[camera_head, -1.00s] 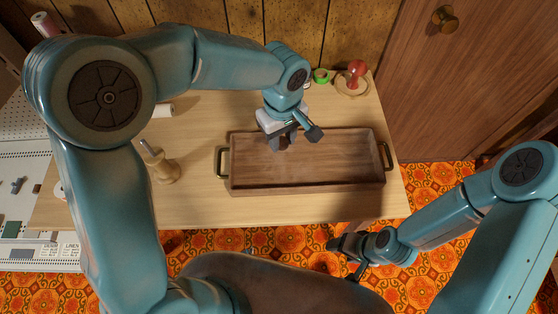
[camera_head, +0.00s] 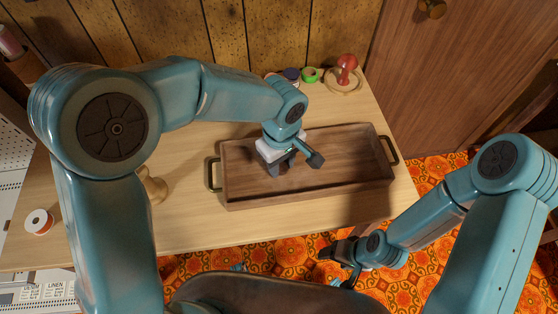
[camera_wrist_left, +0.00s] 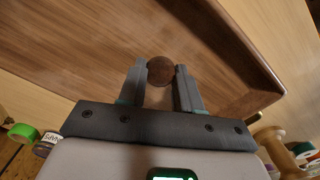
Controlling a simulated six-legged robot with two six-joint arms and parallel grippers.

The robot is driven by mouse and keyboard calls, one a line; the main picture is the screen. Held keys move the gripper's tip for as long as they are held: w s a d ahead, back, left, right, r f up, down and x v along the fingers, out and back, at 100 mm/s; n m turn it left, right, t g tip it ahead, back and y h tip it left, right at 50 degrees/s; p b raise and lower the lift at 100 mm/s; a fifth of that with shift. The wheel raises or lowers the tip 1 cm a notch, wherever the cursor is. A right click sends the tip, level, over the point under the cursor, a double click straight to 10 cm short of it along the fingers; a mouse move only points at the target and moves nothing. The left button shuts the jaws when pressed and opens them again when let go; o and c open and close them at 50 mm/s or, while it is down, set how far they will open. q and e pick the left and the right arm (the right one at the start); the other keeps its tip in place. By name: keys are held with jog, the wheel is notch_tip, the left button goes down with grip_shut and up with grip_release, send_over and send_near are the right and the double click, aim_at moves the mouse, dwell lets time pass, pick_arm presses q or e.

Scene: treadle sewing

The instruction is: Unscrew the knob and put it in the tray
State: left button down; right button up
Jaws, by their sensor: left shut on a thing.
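The tray (camera_head: 345,191) is a long brown wooden box with a dark handle at each end, on the table. My left gripper (camera_head: 283,169) is over the left-middle part of the tray. In the left wrist view, the gripper (camera_wrist_left: 160,88) is shut on a small round dark-brown knob (camera_wrist_left: 160,70), held between its fingertips. The tray also shows in this view (camera_wrist_left: 235,40) beyond the fingers. The head view hides the knob behind the gripper. My right gripper (camera_head: 342,263) is away from the tray, above the patterned floor; its finger gap is unclear.
The wooden table (camera_head: 205,230) is clear in front of the tray. A red mushroom-shaped thing (camera_head: 347,68) and a green tape roll (camera_head: 309,75) sit behind it. A wooden spool (camera_head: 153,187) stands left, partly behind my arm. A white-topped spool (camera_head: 39,222) is farther left.

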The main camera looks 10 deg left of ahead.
pick_arm(q)
jog(key=c, duration=1.2)
grip_release()
jog(key=shift+w+a+f, duration=0.15)
jog(key=shift+w+f, duration=0.05)
jog(key=shift+f, duration=0.15)
jog(key=o, duration=0.4)
jog(key=shift+s+r, duration=0.15)
jog(key=shift+r, duration=0.15)
notch_tip(320, 180, up, 12)
jog(key=shift+p, duration=1)
